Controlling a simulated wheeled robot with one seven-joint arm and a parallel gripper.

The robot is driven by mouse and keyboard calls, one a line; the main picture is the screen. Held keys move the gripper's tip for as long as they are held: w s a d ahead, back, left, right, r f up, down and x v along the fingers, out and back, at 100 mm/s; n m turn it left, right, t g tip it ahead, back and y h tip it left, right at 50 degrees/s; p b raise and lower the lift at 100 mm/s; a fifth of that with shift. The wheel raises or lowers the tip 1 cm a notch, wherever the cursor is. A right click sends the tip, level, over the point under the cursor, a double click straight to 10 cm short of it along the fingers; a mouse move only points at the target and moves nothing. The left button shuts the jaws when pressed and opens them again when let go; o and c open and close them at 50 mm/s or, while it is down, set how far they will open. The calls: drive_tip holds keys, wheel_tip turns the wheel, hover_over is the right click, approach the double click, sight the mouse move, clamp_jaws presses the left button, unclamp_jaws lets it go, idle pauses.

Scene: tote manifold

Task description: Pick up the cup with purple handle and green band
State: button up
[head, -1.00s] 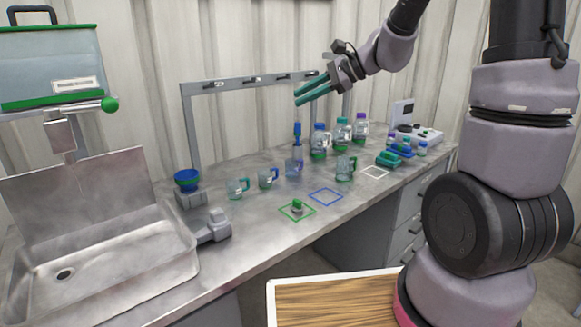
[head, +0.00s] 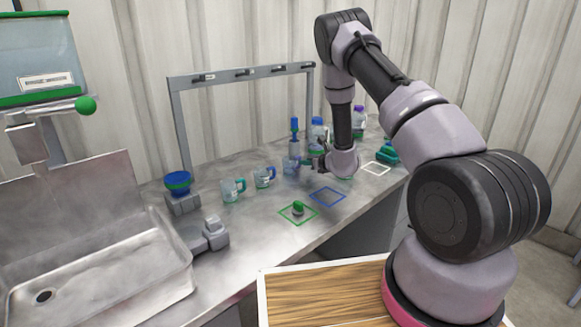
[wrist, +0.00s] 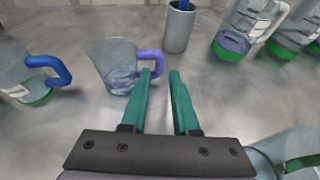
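A clear cup with a purple handle (wrist: 114,62) stands upright on the bench in the wrist view, its handle (wrist: 150,63) turned toward my gripper. I cannot make out a green band on it. In the head view this cup (head: 290,164) stands small beside my gripper. My gripper (wrist: 160,73) is open, with two teal fingers apart and nothing between them. The left fingertip is close to the purple handle; I cannot tell whether they touch. In the head view my gripper (head: 318,160) is low over the bench, partly hidden by my wrist.
A cup with a blue handle and green band (wrist: 38,78) stands left. A cup with a green handle (wrist: 290,150) is at lower right. A grey cylinder (wrist: 177,30) and green-based bottles (wrist: 240,30) stand behind. A sink (head: 95,265) is at left.

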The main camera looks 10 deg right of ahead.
drive_tip(key=x, duration=0.8)
drive_tip(key=shift+w+a+f, duration=0.15)
drive_tip(key=shift+w+a, duration=0.1)
drive_tip(key=shift+w, duration=0.05)
clamp_jaws()
idle(1.1)
